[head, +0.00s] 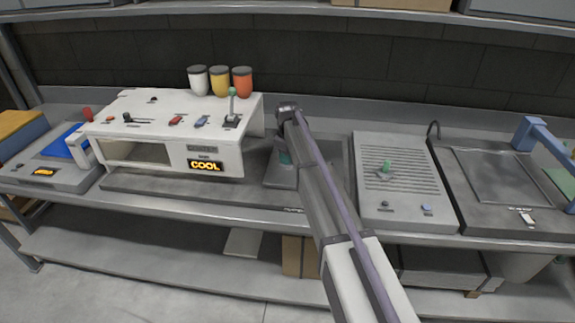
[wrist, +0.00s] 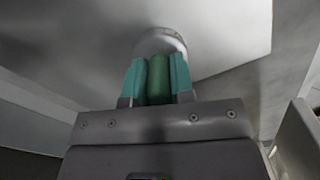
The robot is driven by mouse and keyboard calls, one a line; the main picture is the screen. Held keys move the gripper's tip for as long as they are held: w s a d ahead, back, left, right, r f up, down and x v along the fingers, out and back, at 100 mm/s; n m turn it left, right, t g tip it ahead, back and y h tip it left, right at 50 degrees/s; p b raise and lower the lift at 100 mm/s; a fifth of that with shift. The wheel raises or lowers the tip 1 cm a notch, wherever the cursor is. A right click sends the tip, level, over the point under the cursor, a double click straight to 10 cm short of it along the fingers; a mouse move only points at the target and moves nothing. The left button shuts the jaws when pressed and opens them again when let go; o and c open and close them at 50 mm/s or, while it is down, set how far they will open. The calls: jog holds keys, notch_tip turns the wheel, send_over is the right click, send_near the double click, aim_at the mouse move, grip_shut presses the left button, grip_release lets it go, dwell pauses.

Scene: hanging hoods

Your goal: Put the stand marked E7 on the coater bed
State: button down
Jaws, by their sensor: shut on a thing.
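My gripper (wrist: 156,82) is shut on an upright green post (wrist: 159,80), with a teal finger on each side. A pale round part (wrist: 162,42) shows beyond the post and looks joined to it. No E7 mark is readable, so I cannot tell if this is the stand so marked. In the head view, my arm hides most of the gripper, and only a bit of teal shows left of the arm, just right of the white machine. At the far right, a dark grey unit with a framed flat panel (head: 507,175) and a blue bracket (head: 530,133) may be the coater.
The white machine (head: 205,135) with a COOL display (head: 205,166) stands left of my arm, with several coloured jars behind. A slatted grey plate (head: 397,203) carrying a small green-topped piece (head: 386,167) lies right of my arm. A shelf runs overhead.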

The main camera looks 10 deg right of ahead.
jog(key=shift+r, duration=0.15)
jog(key=c, duration=1)
grip_release()
notch_tip(320, 180, up, 12)
jog(key=p, duration=1.3)
jog(key=s+m, duration=0.3)
jog(key=s, duration=0.9)
jog(key=s+m, duration=0.3)
jog(key=s, duration=0.9)
jog(key=s+d+m, duration=0.1)
jog(key=s+m, duration=0.2)
jog(key=s, duration=0.9)
jog(key=shift+s+m+b, duration=0.3)
jog(key=shift+s+m, duration=0.1)
